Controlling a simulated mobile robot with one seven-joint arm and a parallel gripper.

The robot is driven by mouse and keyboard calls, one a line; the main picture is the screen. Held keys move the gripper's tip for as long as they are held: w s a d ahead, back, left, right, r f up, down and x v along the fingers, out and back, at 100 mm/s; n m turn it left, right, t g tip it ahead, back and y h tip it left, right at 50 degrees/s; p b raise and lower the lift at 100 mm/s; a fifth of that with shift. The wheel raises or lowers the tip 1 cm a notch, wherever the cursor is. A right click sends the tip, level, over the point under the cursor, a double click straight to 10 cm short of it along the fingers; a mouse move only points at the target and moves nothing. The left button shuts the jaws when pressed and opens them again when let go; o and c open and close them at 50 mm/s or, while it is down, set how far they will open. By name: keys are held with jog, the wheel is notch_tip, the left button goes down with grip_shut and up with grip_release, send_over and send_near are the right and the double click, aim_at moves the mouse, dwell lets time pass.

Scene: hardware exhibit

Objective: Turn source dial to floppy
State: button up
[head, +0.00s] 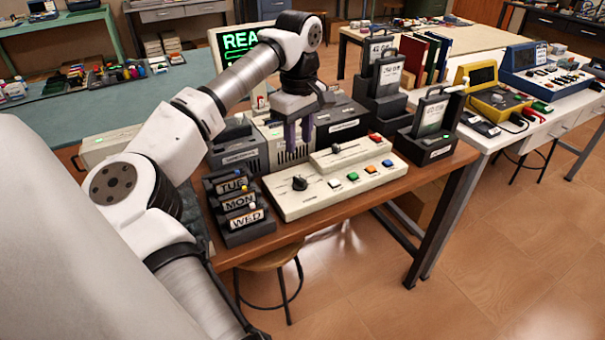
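A cream control console (285,203) stands on the brown wooden table. A black dial (299,183) sits upright at the left of its sloped face, with small markings around it that are too small to read. I take it for the source dial; its setting cannot be told. My gripper (298,145) hangs fingers down behind and above the dial, over the back of the console near the grey boxes. Its two fingers are apart with a gap between them, and nothing shows between them. It does not touch the dial.
Coloured buttons (369,169) line the console to the dial's right, below a raised slider box (350,152). A rack of TUE, MON and WED blocks (243,228) stands left. A black holder (428,146) stands right. Grey drives (240,152) and a green-lettered monitor (236,42) are behind.

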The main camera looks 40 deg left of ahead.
aim_at(300, 178)
notch_tip(300, 178, down, 10)
jog(key=shift+d+f+p, duration=0.1)
jog(key=shift+f+p, duration=0.15)
jog(key=shift+p, duration=0.25)
grip_shut()
